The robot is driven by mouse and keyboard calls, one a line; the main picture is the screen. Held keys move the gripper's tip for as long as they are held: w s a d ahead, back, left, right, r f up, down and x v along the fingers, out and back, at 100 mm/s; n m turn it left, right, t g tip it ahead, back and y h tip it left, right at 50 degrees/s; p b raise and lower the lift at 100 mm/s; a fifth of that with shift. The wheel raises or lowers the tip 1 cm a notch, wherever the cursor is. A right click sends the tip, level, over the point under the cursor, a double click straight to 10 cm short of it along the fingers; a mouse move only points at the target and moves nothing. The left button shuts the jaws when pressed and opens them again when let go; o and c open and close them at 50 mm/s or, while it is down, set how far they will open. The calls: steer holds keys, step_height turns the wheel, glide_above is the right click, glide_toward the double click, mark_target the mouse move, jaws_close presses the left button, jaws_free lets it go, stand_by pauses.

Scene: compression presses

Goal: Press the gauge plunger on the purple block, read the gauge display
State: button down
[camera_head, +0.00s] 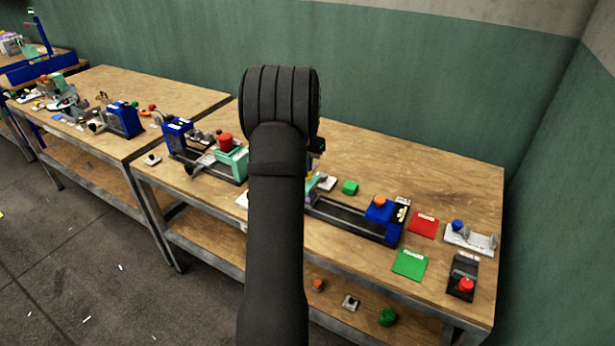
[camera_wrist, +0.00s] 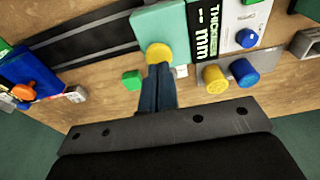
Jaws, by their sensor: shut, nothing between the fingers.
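In the wrist view a round yellow plunger (camera_wrist: 158,53) sits at the edge of a mint-green block (camera_wrist: 165,25). My gripper (camera_wrist: 159,70) is shut and empty, its dark blue fingertips overlapping the plunger's near edge; I cannot tell whether they touch it. A black gauge panel (camera_wrist: 207,30) beside the mint block reads "THICKNESS" and "mm"; no number is legible. My arm hides the gripper and most of the gauge there.
A dark rail (camera_head: 345,216) runs to a blue end block (camera_head: 382,212) with an orange knob. A green block (camera_wrist: 132,80) lies near my fingers. Yellow (camera_wrist: 215,78) and blue (camera_wrist: 243,72) cylinders stand close on the right. Red (camera_head: 423,225) and green (camera_head: 410,264) plates lie flat.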

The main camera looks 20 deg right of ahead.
steer(key=shift+f, duration=1.05)
steer(key=shift+r, duration=0.1)
stand_by(1.0)
steer(key=shift+r, duration=3.45)
steer(key=shift+f, duration=3.1)
steer(key=c, duration=2.2)
jaws_free()
